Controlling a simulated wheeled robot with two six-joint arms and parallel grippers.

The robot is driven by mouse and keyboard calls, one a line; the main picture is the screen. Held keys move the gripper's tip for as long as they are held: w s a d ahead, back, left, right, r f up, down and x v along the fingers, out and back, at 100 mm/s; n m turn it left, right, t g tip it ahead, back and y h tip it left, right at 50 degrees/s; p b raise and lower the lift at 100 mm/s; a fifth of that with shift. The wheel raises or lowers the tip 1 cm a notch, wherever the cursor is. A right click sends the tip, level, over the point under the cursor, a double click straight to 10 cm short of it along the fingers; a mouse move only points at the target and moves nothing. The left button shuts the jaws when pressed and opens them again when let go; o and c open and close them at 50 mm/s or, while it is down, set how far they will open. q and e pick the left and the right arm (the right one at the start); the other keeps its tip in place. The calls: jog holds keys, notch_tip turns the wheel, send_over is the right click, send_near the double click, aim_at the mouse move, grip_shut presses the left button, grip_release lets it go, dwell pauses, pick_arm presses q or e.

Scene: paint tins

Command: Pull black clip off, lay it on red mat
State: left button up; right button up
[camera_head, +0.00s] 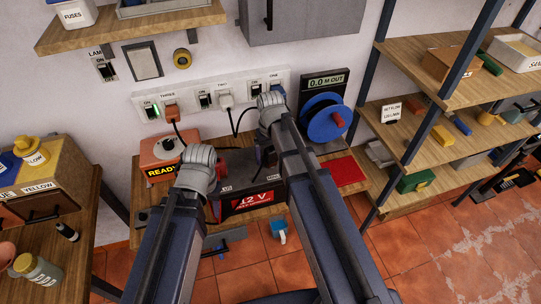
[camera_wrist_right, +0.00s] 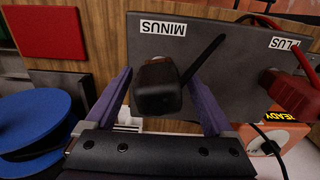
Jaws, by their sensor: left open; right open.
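The black clip (camera_wrist_right: 158,88) sits on the battery's terminal beside the MINUS label in the right wrist view. My right gripper (camera_wrist_right: 165,92) is open, with one finger on each side of the clip; I cannot tell whether they touch it. In the head view my right gripper (camera_head: 266,150) is over the battery (camera_head: 250,201), largely hidden by its own wrist. The red mat (camera_head: 343,172) lies bare on the bench to the right of the battery; it also shows in the right wrist view (camera_wrist_right: 46,32). My left gripper (camera_head: 218,172) is by the battery's left end, its fingers mostly hidden.
A red clip (camera_wrist_right: 292,92) sits by the PLUS label. An orange box marked READY (camera_head: 160,152) stands left of the battery. A blue reel (camera_head: 325,118) stands behind the mat. Cables hang from the wall sockets (camera_head: 213,97). Shelves (camera_head: 440,140) stand at the right.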

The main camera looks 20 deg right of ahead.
grip_shut()
dwell(1.3)
